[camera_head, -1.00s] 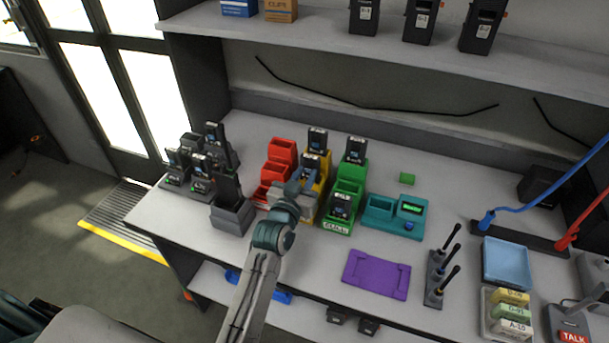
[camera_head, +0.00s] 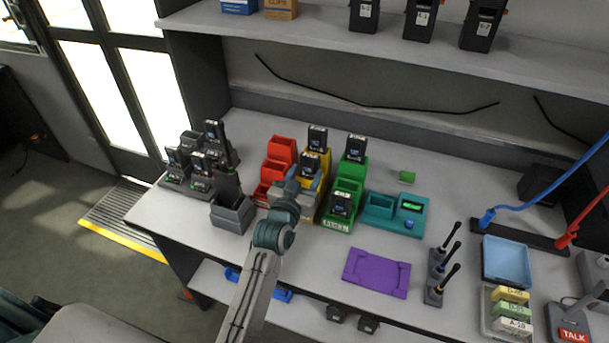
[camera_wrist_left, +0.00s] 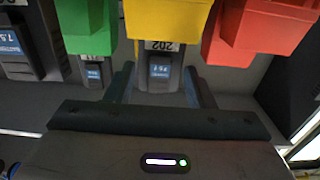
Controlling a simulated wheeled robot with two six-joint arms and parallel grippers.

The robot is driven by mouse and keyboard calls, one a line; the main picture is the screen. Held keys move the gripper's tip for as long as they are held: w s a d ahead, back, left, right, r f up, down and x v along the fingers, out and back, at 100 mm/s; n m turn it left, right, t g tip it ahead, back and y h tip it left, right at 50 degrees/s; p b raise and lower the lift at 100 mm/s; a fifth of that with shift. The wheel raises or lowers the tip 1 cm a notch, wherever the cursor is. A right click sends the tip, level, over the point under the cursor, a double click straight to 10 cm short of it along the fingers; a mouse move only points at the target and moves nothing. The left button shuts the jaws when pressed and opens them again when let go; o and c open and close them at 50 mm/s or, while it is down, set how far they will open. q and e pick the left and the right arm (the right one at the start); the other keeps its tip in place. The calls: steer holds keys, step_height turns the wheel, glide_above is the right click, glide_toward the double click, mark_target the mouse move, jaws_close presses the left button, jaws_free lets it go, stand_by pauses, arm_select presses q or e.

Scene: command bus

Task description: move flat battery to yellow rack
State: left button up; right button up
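The yellow rack (camera_head: 324,179) stands between a red and a green rack. Which one is flat I cannot tell. My left gripper (camera_head: 303,186) is just in front of the front battery. In the left wrist view its fingers stand apart on either side of that battery (camera_wrist_left: 161,76), with narrow gaps showing, under the yellow rack edge (camera_wrist_left: 162,22). My right gripper is out of view.
The red rack (camera_head: 281,152) is empty. The green rack (camera_head: 349,187) holds two batteries. A grey bin (camera_head: 232,215) and black units with batteries stand left. A teal device (camera_head: 380,212), purple tray (camera_head: 376,274) and black antennas stand right. Bare tabletop lies between them.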

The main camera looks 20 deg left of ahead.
arm_select(q)
steer(key=shift+s, duration=0.1)
steer(key=shift+s+f, duration=0.15)
steer(key=shift+s, duration=0.2)
steer(key=s+b, duration=0.2)
steer(key=s, duration=0.8)
steer(key=shift+a+b, duration=0.2)
steer(key=shift+b, duration=0.2)
